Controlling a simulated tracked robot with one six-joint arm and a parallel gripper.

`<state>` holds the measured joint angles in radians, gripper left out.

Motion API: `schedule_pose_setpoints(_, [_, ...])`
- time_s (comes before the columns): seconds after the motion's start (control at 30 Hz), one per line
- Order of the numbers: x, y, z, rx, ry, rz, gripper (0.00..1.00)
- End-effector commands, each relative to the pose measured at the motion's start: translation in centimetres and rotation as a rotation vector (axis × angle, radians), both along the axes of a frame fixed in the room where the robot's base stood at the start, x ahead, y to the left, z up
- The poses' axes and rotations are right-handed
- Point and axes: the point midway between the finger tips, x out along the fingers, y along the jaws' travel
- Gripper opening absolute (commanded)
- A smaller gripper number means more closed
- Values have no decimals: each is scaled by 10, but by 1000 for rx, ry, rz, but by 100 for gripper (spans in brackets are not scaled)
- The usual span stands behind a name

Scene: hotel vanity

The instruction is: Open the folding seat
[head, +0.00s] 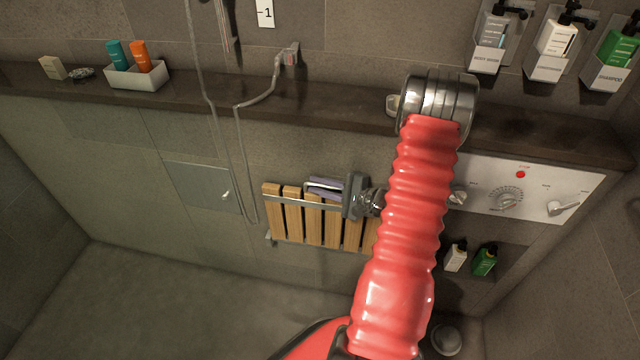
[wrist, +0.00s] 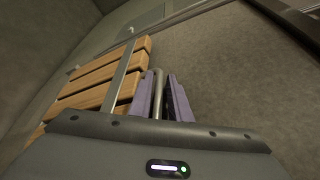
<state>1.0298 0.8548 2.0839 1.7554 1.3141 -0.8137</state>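The folding seat (head: 288,217) has wooden slats and metal bars. In the head view it stands upright against the wall below the ledge, its right part hidden behind my arm. In the wrist view its slats (wrist: 100,78) are at the left. My gripper (head: 325,188) is at the seat's upper edge, fingers pointing left. The wrist view shows its two purple fingers (wrist: 163,97) apart, with a metal bar (wrist: 158,85) between them. The bar lies close to the left finger, and a dark gap shows toward the right one. Firm contact cannot be made out.
A shower hose (head: 242,150) hangs left of the seat, beside a square wall panel (head: 200,186). A control panel (head: 540,190) with knobs is at the right. Bottles (head: 456,256) stand in a niche below it. A dark ledge (head: 210,98) runs above. The floor at lower left is clear.

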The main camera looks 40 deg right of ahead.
Motion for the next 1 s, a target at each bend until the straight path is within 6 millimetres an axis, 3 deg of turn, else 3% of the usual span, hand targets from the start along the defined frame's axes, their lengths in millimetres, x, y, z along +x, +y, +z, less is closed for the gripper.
schedule_pose_setpoints(0.1, [0, 0, 0, 0, 0, 0, 16])
schedule_pose_setpoints(0.33, [0, 0, 0, 0, -1, -1, 0])
schedule_pose_setpoints(1.0, [1, 3, 2, -7, -8, 3, 0])
